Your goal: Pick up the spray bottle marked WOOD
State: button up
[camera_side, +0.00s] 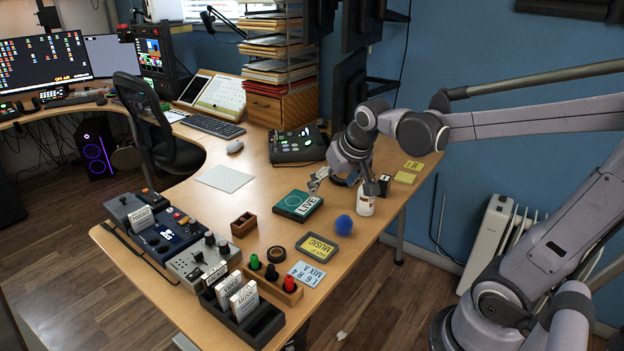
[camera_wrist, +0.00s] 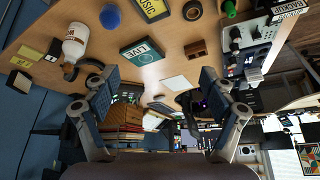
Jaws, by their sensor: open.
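A small white bottle (camera_side: 366,205) with a brownish label stands near the table's right edge, just beside and partly behind my right finger in the side view. It also shows at the upper left of the wrist view (camera_wrist: 74,46), outside my left finger. I cannot read WOOD on it. My gripper (camera_side: 343,186) points down over the table, with its fingers spread wide. In the wrist view my gripper (camera_wrist: 155,88) has nothing between its fingertips. The bottle's top is partly hidden by my finger in the side view.
A green LIVE box (camera_side: 298,205), a blue ball (camera_side: 344,224) and a yellow MUSIC case (camera_side: 317,247) lie near the bottle. Yellow notes (camera_side: 405,178) lie behind it. A dark control pad (camera_side: 297,146) is behind my gripper. Mixers (camera_side: 204,261) line the left edge.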

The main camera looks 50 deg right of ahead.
jog(key=w+d+f+m+g+h, duration=0.1)
jog(key=w+d+f+m, duration=0.2)
jog(key=d, duration=0.6)
jog(key=d+f+m+g, duration=0.2)
jog(key=d+f+m, duration=0.15)
jog(key=d, duration=0.55)
jog(key=w+d+f+m+g+h, duration=0.1)
jog(key=w+d+f+m, duration=0.15)
jog(key=d+f, duration=0.45)
jog(key=shift+m, duration=0.4)
jog(key=shift+w+d+f, duration=0.1)
jog(key=shift+d+f, duration=0.9)
jog(key=shift+f, duration=0.25)
jog(key=shift+w+d+f, duration=0.1)
jog(key=shift+d+f, duration=0.95)
jog(key=shift+f, duration=0.15)
jog(key=shift+w+d+f, duration=0.1)
jog(key=shift+d+f, duration=0.9)
jog(key=shift+f, duration=0.25)
jog(key=shift+c, duration=0.2)
jog(key=c, duration=1.6)
jog(key=shift+r, duration=0.1)
